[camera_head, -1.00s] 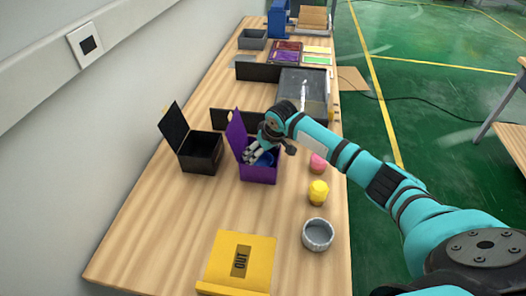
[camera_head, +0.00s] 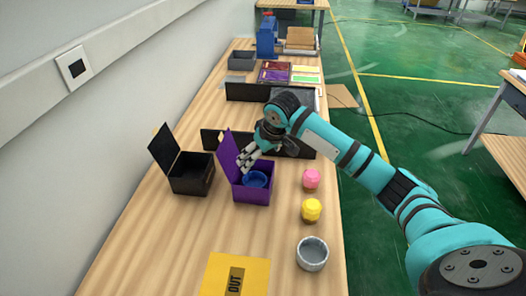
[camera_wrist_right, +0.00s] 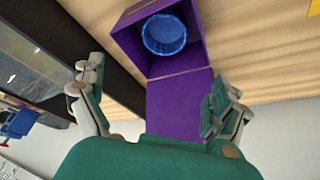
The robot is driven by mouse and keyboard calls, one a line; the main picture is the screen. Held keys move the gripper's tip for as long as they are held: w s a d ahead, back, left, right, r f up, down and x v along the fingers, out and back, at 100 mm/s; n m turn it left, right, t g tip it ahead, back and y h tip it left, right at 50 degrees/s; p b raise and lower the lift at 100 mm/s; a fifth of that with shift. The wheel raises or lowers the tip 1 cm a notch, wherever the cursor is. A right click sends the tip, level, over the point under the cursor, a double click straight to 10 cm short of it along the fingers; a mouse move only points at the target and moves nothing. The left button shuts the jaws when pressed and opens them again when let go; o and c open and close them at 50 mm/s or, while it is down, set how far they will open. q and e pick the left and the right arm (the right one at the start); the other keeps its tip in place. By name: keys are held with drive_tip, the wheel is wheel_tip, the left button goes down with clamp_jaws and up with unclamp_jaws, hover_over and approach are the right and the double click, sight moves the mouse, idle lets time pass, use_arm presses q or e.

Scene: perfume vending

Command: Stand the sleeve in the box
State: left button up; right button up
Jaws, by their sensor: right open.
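The purple box (camera_head: 253,194) stands on the table with its lid (camera_head: 229,157) raised on the left. The blue sleeve (camera_head: 257,179) is inside the box, upright with its round open end up. In the right wrist view the blue sleeve (camera_wrist_right: 164,36) sits within the walls of the purple box (camera_wrist_right: 127,42). My right gripper (camera_head: 245,160) is at the box's back edge by the lid, above the sleeve and apart from it. In the right wrist view my right gripper (camera_wrist_right: 155,100) is open and empty, its fingers on either side of the purple lid. My left gripper is not in view.
A black open box (camera_head: 190,178) stands to the left. Black panels (camera_head: 215,139) stand behind.

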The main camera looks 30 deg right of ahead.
drive_tip(key=v, duration=0.3)
drive_tip(key=shift+r, duration=0.15)
idle(0.5)
